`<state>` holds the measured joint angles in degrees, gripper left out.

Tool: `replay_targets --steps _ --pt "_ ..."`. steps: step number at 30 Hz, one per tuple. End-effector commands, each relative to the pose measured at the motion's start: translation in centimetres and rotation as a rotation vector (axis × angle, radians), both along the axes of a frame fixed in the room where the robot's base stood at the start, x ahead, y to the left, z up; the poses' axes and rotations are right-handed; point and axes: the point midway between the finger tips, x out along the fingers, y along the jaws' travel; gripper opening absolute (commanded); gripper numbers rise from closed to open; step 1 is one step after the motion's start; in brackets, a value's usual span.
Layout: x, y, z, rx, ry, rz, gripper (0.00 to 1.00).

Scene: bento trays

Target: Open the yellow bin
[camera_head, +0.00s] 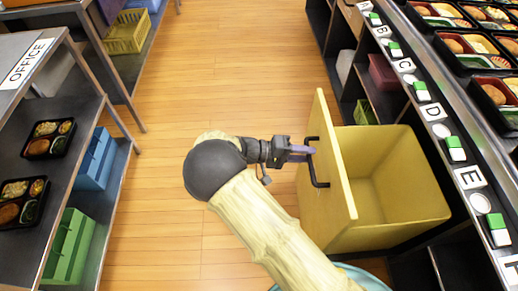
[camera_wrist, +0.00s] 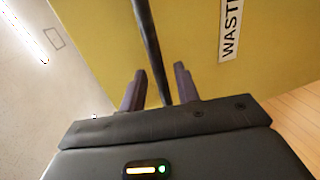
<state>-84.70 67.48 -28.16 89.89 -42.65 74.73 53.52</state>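The yellow bin (camera_head: 372,240) stands pulled out from under the right counter, and its empty inside shows from above. Its tall front panel (camera_head: 330,170) carries a dark bar handle (camera_head: 314,168). In the wrist view the front panel (camera_wrist: 90,45) fills much of the picture, with a white label reading "WAST". My gripper (camera_head: 310,151) is at the handle, on the aisle side of the panel. In the wrist view the gripper's fingers (camera_wrist: 160,76) are apart, one on each side of the handle bar (camera_wrist: 147,35), with gaps visible. The gripper is open around the bar.
The right counter (camera_head: 465,140) carries lettered labels, green-and-white blocks and food trays. A left shelf (camera_head: 70,120) holds two bento trays, with blue (camera_head: 95,160) and green (camera_head: 68,245) bins below. The wooden floor aisle (camera_head: 235,70) is clear.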

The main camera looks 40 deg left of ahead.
Motion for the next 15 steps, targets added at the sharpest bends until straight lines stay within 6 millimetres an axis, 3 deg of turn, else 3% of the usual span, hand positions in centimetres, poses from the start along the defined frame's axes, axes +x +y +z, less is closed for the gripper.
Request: replay_targets --steps 15 --pt "-6.5 7.7 2.1 0.003 0.001 0.003 0.32"
